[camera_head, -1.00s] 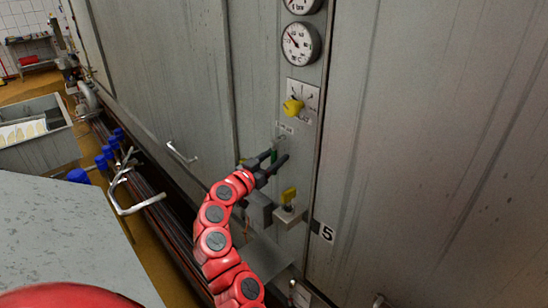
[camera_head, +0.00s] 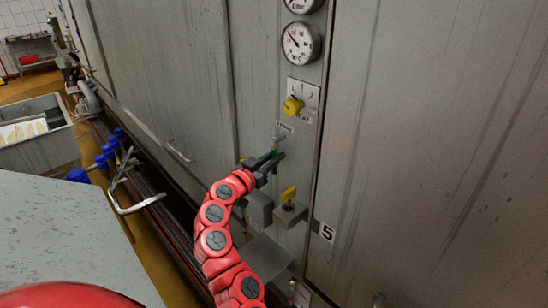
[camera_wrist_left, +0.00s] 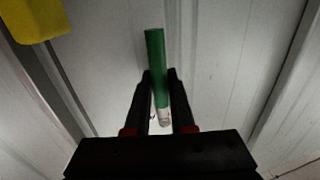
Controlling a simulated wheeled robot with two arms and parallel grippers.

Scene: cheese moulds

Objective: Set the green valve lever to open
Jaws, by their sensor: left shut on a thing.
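The green valve lever (camera_wrist_left: 155,60) stands between the two black fingers of my left gripper (camera_wrist_left: 159,85) in the left wrist view. Its green end reaches beyond the fingertips and a pale fitting shows low between the fingers. In the head view my left gripper (camera_head: 271,159) is at the grey panel below the yellow knob, shut on the lever. Only a little of the green lever (camera_head: 274,148) shows there, the rest hidden by the fingers. The lever's exact setting is hard to read. My right gripper is not in view.
A yellow knob (camera_head: 293,106) and a round gauge (camera_head: 300,43) sit above the lever. A second yellow handle (camera_head: 288,195) on a grey box is just below right of the gripper. A bent metal handle (camera_head: 139,205) stands out at left.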

